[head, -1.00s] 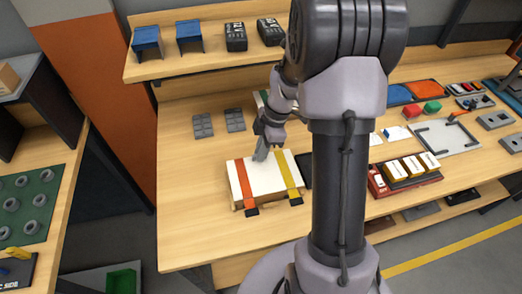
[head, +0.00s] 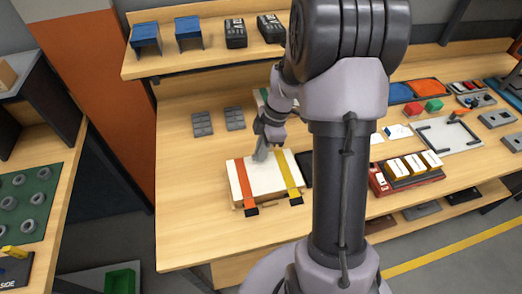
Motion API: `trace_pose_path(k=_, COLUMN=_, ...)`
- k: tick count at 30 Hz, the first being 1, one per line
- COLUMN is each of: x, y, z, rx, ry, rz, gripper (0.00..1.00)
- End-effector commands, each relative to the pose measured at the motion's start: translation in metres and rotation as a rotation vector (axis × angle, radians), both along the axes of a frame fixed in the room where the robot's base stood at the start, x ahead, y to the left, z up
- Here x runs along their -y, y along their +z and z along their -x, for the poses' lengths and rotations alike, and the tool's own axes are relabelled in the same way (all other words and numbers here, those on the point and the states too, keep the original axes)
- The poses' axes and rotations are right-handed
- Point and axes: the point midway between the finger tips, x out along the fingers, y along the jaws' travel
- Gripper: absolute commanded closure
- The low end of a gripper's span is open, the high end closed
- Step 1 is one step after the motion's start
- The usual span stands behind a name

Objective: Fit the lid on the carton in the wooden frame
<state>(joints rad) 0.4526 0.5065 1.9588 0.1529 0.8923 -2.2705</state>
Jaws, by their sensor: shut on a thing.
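A wooden frame (head: 238,204) sits near the front of the bench in the head view. A flat white lid (head: 261,182) covers the carton in it, so the carton itself is hidden. An orange strap (head: 245,187) and a yellow strap (head: 287,180) run across the top, with dark ends at the front. My gripper (head: 260,157) points down at the far part of the lid, between the straps, shut on the lid as far as I can tell. The exact grip point is too small to make out. Whether the lid is fully seated cannot be told.
Two grey trays (head: 203,125) lie behind and left of the frame. A dark flat item (head: 305,166) lies close to its right, partly behind my arm. A red tray with yellow-and-white boxes (head: 381,187) stands further right. The bench left of the frame is clear.

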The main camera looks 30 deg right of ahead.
Motion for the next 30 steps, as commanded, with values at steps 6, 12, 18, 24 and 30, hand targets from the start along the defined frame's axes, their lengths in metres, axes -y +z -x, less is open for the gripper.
trace_pose_path(k=6, x=0.0001, y=0.0001, z=-0.0001, rx=0.000, ry=0.000, rz=0.000, gripper=1.00)
trace_pose_path(k=12, x=0.0000, y=-0.0003, z=-0.0001, rx=0.000, ry=0.000, rz=0.000, gripper=1.00)
trace_pose_path(k=18, x=0.0001, y=-0.0031, z=-0.0002, rx=0.001, ry=0.000, rz=0.000, gripper=1.00)
trace_pose_path(k=24, x=0.0001, y=-0.0024, z=-0.0002, rx=0.001, ry=0.000, rz=0.000, gripper=1.00)
trace_pose_path(k=30, x=0.0001, y=-0.0024, z=-0.0001, rx=0.001, ry=0.000, rz=0.000, gripper=0.77)
